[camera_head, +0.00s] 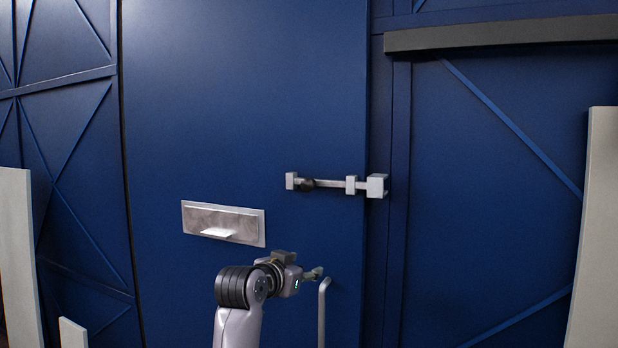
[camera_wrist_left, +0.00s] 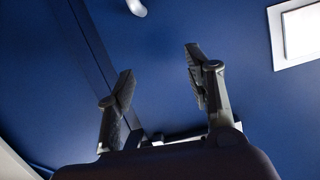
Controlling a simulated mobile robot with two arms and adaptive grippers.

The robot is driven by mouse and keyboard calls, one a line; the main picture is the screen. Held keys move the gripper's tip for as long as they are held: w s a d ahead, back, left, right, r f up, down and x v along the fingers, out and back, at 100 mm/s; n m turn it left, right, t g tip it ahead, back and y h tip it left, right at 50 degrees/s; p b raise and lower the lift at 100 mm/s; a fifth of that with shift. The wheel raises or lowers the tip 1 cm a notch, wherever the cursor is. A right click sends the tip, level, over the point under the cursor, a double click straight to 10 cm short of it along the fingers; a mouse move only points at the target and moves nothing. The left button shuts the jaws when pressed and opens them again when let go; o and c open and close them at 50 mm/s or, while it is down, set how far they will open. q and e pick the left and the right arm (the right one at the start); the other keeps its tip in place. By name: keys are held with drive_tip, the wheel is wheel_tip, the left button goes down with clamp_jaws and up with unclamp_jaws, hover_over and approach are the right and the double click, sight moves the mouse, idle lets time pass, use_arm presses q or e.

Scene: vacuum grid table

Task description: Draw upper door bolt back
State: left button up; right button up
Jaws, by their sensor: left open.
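The upper door bolt (camera_head: 330,184) is a thin grey horizontal rod on the blue door (camera_head: 240,90). It runs through two small guide blocks on the door and reaches the larger block (camera_head: 377,186) on the frame at right. A dark knob (camera_head: 307,184) sits near its left end. My left gripper (camera_head: 317,272) is below the bolt, apart from it, near the top of the door handle. In the left wrist view, my left gripper (camera_wrist_left: 160,72) has its two fingers spread, with nothing between them.
A pale vertical door handle (camera_head: 323,312) stands just right of the left gripper. A metal plate (camera_head: 223,223) with a pale lip is on the door to the left; a bright plate (camera_wrist_left: 300,33) shows in the wrist view. Pale panels (camera_head: 597,230) stand at both sides.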

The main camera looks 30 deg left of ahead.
sight(306, 185)
use_arm(q)
drive_tip(key=s+a+r+t+p, duration=0.1)
drive_tip(key=s+r, duration=0.3)
drive_tip(key=r, duration=0.5)
drive_tip(key=s+a+r+t, duration=0.1)
drive_tip(key=s+r+t, duration=0.1)
drive_tip(key=s+r, duration=0.45)
drive_tip(key=w+p, duration=0.2)
drive_tip(key=w, duration=0.3)
drive_tip(key=w+r+p, duration=0.1)
drive_tip(key=w+p, duration=0.1)
drive_tip(key=w, duration=0.4)
drive_tip(key=w+p, duration=0.2)
drive_tip(key=w, duration=0.4)
drive_tip(key=shift+a+r, duration=0.15)
drive_tip(key=shift+r, duration=0.25)
drive_tip(key=shift+w+f, duration=0.15)
drive_tip(key=shift+w, duration=0.75)
use_arm(e)
wheel_tip(306, 185, up, 8)
use_arm(q)
drive_tip(key=shift+c, duration=0.4)
use_arm(e)
drive_tip(key=shift+s+a+f, duration=0.1)
use_arm(q)
drive_tip(key=shift+a, duration=0.1)
clamp_jaws()
use_arm(e)
drive_tip(key=shift+a, duration=0.2)
